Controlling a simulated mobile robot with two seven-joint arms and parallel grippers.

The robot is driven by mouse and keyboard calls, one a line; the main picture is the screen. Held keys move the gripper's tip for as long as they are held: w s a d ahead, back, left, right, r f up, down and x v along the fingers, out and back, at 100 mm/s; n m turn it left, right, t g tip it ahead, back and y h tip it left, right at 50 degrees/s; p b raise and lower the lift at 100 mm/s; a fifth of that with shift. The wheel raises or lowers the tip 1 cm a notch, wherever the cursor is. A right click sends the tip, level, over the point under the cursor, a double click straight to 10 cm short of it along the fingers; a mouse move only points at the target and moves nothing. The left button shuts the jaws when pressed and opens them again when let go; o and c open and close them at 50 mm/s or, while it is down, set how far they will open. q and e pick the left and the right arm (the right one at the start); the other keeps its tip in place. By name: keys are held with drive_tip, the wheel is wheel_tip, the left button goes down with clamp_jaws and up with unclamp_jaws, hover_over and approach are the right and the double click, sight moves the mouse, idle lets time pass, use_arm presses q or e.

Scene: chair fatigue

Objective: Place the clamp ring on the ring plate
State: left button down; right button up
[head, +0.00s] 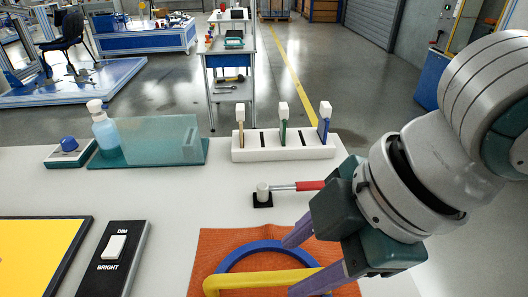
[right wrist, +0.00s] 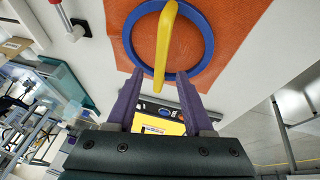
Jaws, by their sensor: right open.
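The clamp ring appears to be the blue ring (head: 247,247) with a yellow bar handle (head: 255,280) across it. It lies on an orange mat (head: 212,250) at the front middle of the table. My right gripper (head: 290,268) is open at the ring's right side, its two purple fingers pointing toward it. In the right wrist view the near end of the handle (right wrist: 160,75) shows between the open fingertips, with the blue ring (right wrist: 130,35) beyond; contact cannot be told. No ring plate can be clearly identified. My left gripper is not in view.
A yellow panel with black border (head: 35,250) and a dimmer switch (head: 112,260) lie to the left. Behind are a bottle (head: 105,130), a translucent screen (head: 160,138), a white slotted rack (head: 285,150) and a red-handled lever (head: 300,186). Bare table lies between.

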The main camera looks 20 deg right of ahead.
wheel_tip(320, 180, up, 4)
drive_tip(key=s+a+r+m+t, duration=0.1)
drive_tip(key=s+a+m+t, duration=0.15)
drive_tip(key=m, duration=0.25)
drive_tip(key=s+d+f+m+g+h, duration=0.2)
drive_tip(key=s+d+f+m+h, duration=0.1)
drive_tip(key=s+d+f+m, duration=0.2)
drive_tip(key=s+d+m, duration=0.2)
drive_tip(key=d+m, duration=0.1)
drive_tip(key=d, duration=0.1)
drive_tip(key=shift+s+d+h+p, duration=0.3)
drive_tip(key=shift+s+d+p, duration=0.05)
drive_tip(key=shift+c, duration=0.4)
